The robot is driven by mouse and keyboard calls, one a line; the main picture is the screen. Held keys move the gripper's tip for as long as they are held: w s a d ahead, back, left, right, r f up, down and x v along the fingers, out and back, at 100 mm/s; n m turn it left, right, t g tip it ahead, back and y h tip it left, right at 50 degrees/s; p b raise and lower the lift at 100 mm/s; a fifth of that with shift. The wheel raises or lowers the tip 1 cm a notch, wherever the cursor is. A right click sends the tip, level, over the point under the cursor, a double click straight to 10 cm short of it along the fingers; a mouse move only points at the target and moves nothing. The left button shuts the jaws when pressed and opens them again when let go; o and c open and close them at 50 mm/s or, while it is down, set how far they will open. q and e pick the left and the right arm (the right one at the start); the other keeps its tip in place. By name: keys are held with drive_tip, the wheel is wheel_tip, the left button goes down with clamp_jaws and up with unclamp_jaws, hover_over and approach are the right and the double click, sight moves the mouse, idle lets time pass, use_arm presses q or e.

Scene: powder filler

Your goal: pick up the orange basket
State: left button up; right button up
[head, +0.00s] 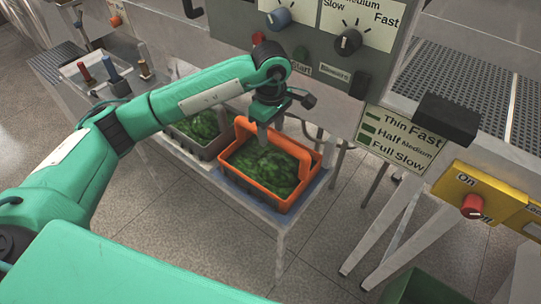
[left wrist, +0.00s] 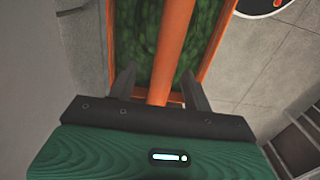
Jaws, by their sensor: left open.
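The orange basket (head: 250,187), filled with green leafy stuff, stands on a low metal table below the control panel. In the left wrist view the left gripper (left wrist: 157,80) is open, with one finger on each side of the orange handle (left wrist: 174,45). The handle runs between the fingers towards the palm. No grip on it shows. My right gripper is not in view.
A grey basket (head: 211,153) with similar greens stands just left of the orange one on the low table (head: 283,218). The control panel (head: 315,75) with knobs rises close behind. A yellow switch box (head: 487,200) is at the right. Tiled floor (head: 325,255) is open in front.

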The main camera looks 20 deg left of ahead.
use_arm(q)
drive_tip(key=f, duration=0.2)
drive_tip(key=f+p, duration=0.1)
drive_tip(key=shift+s+f, duration=0.1)
drive_tip(key=shift+s, duration=0.15)
drive_tip(key=shift+f, duration=0.35)
clamp_jaws()
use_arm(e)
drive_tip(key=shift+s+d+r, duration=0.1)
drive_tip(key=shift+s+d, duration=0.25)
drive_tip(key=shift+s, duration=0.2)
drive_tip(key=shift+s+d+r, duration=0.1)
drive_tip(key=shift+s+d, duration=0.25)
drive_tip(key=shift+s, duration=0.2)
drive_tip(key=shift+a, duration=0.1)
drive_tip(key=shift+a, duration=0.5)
use_arm(q)
drive_tip(key=shift+w, duration=0.1)
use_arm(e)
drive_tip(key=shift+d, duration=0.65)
